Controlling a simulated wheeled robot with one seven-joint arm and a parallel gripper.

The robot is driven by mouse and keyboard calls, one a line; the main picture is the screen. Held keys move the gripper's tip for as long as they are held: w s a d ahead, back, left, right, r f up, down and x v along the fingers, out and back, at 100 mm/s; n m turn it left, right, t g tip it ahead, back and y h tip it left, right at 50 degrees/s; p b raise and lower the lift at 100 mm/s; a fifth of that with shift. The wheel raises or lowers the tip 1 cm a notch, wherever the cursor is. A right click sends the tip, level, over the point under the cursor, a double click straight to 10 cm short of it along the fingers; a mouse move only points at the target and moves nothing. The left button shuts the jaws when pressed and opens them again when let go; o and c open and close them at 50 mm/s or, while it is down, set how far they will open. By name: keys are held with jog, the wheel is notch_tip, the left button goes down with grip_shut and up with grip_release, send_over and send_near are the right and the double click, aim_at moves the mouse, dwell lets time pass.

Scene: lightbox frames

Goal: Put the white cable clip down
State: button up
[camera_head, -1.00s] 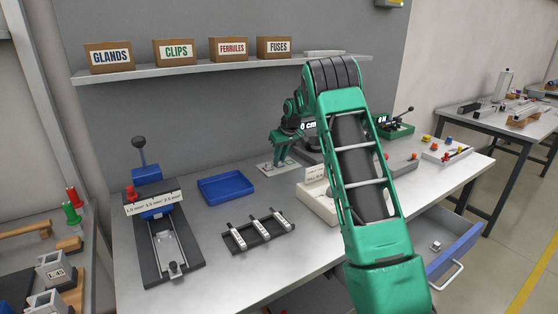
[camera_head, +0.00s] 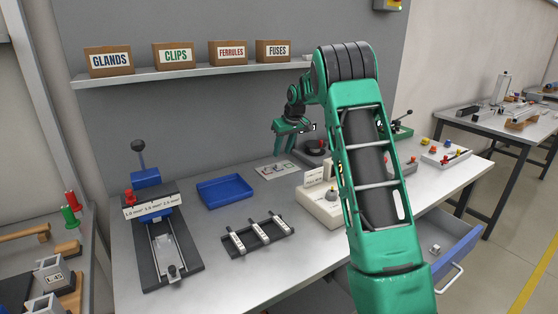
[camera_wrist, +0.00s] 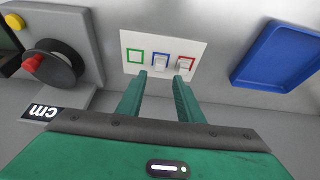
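A white card with green, blue and red square outlines (camera_wrist: 146,44) lies on the bench in the wrist view; it also shows in the head view (camera_head: 267,172). One small white cable clip (camera_wrist: 160,62) sits on the blue square. Another white clip (camera_wrist: 184,64) sits on the red square. The green square is empty. My gripper (camera_wrist: 160,78) is open, with bare bench showing between its fingers. In the head view, my gripper (camera_head: 286,150) is raised above the card, apart from it. Which clip was last held cannot be told.
A blue tray (camera_head: 224,191) lies left of the card. A dark rack with white strips (camera_head: 257,237) is in front. A grey device with a red-and-black knob (camera_wrist: 60,62) stands close beside the card. A blue drawer (camera_head: 452,250) is open at the front right.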

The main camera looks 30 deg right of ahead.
jog(key=s+a+r+m+g, duration=0.1)
jog(key=s+r, duration=0.3)
jog(key=s, duration=0.4)
jog(key=s+a+r+m, duration=0.1)
jog(key=s+r, duration=0.3)
jog(key=s, duration=0.3)
jog(key=s+a+f+m+g, duration=0.1)
jog(key=s+a+f, duration=0.1)
jog(key=s, duration=1.2)
jog(key=s+a+f+m+g, duration=0.1)
jog(key=s+a, duration=0.3)
jog(key=s, duration=1)
jog(key=s+a+f+m+g, duration=0.1)
jog(key=s+a+f+m, duration=0.1)
jog(key=s, duration=1.2)
notch_tip(320, 180, down, 2)
jog(key=shift+a+m+g, duration=0.3)
jog(key=shift+a+m, duration=0.1)
jog(key=shift+a, duration=0.5)
